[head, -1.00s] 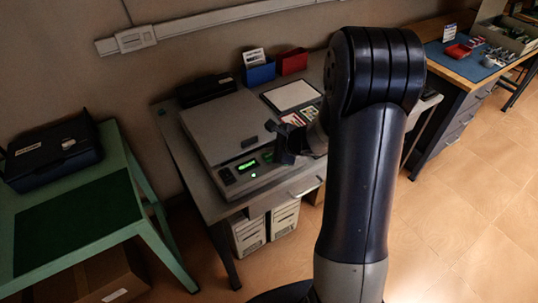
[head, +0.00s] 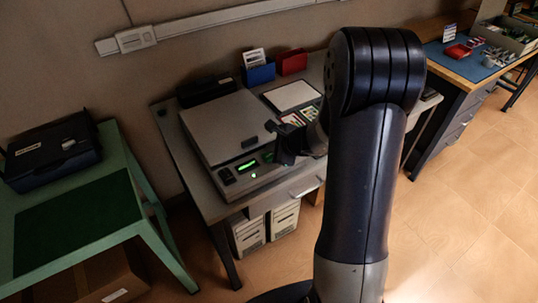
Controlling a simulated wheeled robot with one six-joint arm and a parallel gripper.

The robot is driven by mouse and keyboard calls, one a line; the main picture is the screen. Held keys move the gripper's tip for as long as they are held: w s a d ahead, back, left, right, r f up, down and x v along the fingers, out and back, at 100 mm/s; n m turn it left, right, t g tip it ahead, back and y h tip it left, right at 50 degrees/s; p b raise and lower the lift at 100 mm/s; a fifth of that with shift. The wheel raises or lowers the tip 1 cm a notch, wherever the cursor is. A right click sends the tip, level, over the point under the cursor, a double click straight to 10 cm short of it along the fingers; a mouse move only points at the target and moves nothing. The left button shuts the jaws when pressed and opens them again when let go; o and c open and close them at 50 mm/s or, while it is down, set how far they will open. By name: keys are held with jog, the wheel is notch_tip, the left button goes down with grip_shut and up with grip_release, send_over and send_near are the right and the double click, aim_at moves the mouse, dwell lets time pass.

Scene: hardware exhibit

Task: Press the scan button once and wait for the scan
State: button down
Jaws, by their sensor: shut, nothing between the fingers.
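The grey flatbed scanner (head: 222,128) sits on the desk with its lid closed. Its front panel carries a lit green display (head: 247,166), dark controls (head: 227,176) at the left and a small round light (head: 253,175) that glows whitish. I cannot tell for certain which of these is the scan button. My gripper (head: 279,146) is shut and empty, above the right front part of the scanner. It hides the right end of the front panel, and I cannot tell whether it touches anything.
The grey desk (head: 230,208) also holds a white-topped pad (head: 292,96), small cards (head: 292,119), and blue (head: 260,74) and red (head: 292,62) bins. Open floor (head: 460,220) lies right.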

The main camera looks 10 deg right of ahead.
aim_at(271, 157)
jog(key=shift+f, duration=0.15)
dwell(0.3)
jog(key=shift+f+b, duration=0.3)
jog(key=shift+b, duration=0.35)
jog(key=shift+f+b, duration=0.5)
jog(key=shift+b, duration=0.1)
dwell(0.4)
jog(key=shift+r, duration=0.1)
jog(key=shift+r+p, duration=0.7)
jog(key=shift+r, duration=0.15)
notch_tip(271, 157, up, 5)
jog(key=p, duration=0.4)
jog(key=shift+a, duration=0.1)
dwell(0.9)
